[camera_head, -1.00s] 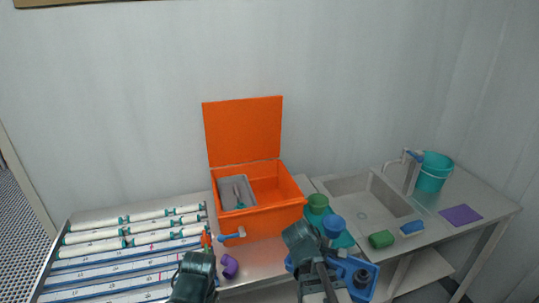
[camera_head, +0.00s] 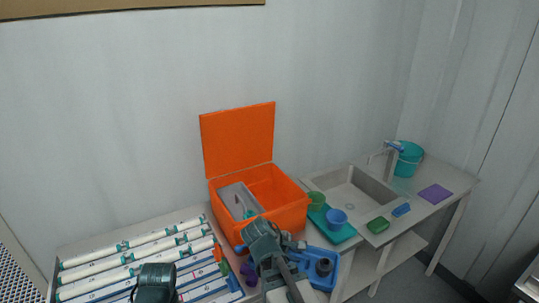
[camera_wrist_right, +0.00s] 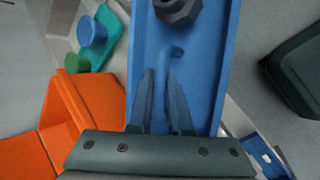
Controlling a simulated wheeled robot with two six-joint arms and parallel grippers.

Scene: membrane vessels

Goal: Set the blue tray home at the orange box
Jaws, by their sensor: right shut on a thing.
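The blue tray (camera_head: 332,282) is in front of and right of the orange box in the head view, with a dark round fitting on it. In the right wrist view the tray (camera_wrist_right: 212,50) fills the middle, and my right gripper (camera_wrist_right: 163,85) is shut on its curved blue handle. In the head view my right gripper (camera_head: 275,245) hides part of the tray. The orange box (camera_head: 285,215) stands open on the bench, lid up, a grey insert on its left side. It also shows in the wrist view (camera_wrist_right: 95,95). My left gripper (camera_head: 155,283) is at the lower edge, its fingers unclear.
White membrane tubes (camera_head: 130,262) and blue racks lie at left. A teal tray (camera_head: 342,234) with a blue cup (camera_head: 337,218) and green cup (camera_head: 316,200) is right of the box.

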